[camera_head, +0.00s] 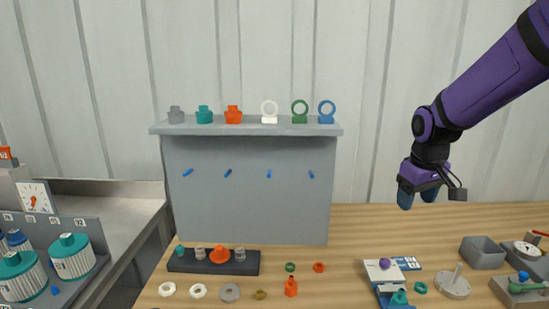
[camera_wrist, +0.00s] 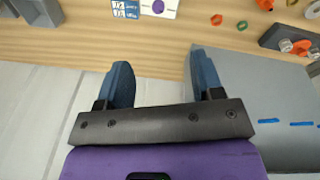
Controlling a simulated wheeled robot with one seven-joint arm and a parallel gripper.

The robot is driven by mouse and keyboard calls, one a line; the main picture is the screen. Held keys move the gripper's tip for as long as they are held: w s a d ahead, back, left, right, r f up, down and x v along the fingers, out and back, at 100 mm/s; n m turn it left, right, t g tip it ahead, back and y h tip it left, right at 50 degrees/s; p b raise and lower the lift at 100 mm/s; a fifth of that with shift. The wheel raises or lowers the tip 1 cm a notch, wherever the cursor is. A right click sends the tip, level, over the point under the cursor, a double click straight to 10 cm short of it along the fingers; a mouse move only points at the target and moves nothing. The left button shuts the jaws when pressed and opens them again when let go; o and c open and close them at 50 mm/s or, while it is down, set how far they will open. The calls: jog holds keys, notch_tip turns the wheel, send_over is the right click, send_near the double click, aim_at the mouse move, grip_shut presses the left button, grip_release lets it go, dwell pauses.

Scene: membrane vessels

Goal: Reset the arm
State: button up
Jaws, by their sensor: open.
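My purple arm reaches in from the upper right in the head view, bent down at the wrist. My gripper (camera_head: 418,196) hangs in front of the white wall, to the right of the grey panel, above the back of the wooden table. In the wrist view my gripper (camera_wrist: 160,85) shows two blue fingers spread well apart, with nothing between them. The gripper is open and empty, and touches nothing that I can see.
The grey panel (camera_head: 250,185) with a shelf of fittings stands at the table's back. On the wooden table (camera_head: 345,225) are a dark fitting rack (camera_head: 190,264), a white-and-blue block (camera_head: 383,272), a grey bin (camera_head: 482,252) and a gauge (camera_head: 526,250). Vessels (camera_head: 71,257) stand at left.

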jog(key=s+a+r+m+t, duration=0.1)
jog(key=s+r, duration=0.4)
jog(key=s, duration=0.7)
jog(key=s+a+r+m+t, duration=0.1)
jog(key=s+r, duration=0.4)
jog(key=s, duration=0.8)
jog(key=shift+r+m+t+y, duration=0.2)
jog(key=shift+m+t+y, duration=0.1)
jog(key=shift+m+t, duration=0.35)
